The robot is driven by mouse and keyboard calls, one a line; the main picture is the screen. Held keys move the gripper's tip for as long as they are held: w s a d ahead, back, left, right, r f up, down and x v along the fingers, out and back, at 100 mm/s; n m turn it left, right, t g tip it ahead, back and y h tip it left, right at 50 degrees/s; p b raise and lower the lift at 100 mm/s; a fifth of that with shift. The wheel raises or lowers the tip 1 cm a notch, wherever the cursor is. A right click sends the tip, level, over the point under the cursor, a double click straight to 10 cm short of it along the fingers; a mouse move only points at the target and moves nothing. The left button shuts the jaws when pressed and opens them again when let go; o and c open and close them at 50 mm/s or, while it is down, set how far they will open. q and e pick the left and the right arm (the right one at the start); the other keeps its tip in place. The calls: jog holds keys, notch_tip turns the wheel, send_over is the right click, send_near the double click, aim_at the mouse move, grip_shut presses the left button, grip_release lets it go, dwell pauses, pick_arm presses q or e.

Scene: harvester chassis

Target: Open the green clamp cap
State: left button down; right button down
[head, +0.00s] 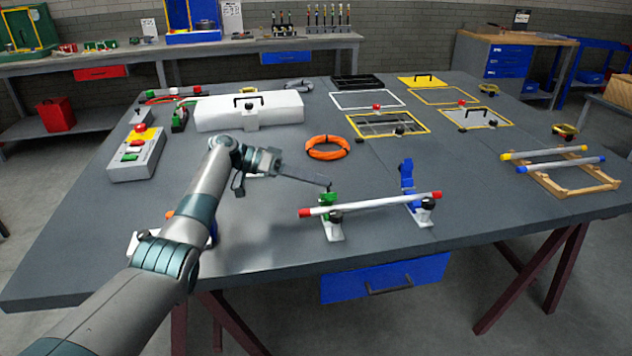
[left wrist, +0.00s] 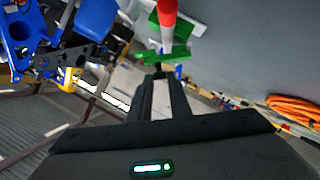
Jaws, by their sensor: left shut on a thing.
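The green clamp cap (head: 329,198) shows behind the red-ended white pipe (head: 375,204), near its left end. Its exact tilt is hard to tell. The white clamp base (head: 332,232) with a black knob is below it. My left gripper (head: 328,186) reaches in from the left, with its fingertips at the top of the green cap. In the left wrist view the shut fingers (left wrist: 159,84) meet the green part (left wrist: 168,54), with the red pipe end (left wrist: 167,12) beyond. The blue clamp cap (head: 407,176) stands raised behind the pipe to the right. My right gripper is out of view.
An orange cable coil (head: 328,148) lies behind the clamps. A white box (head: 248,110) and a button panel (head: 137,154) are farther left. A wooden rack with yellow and blue rods (head: 560,165) is at the right. The tabletop right of the blue clamp is clear.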

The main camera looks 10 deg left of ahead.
pick_arm(q)
jog(key=c, duration=1.9)
grip_release()
jog(key=shift+a, duration=0.15)
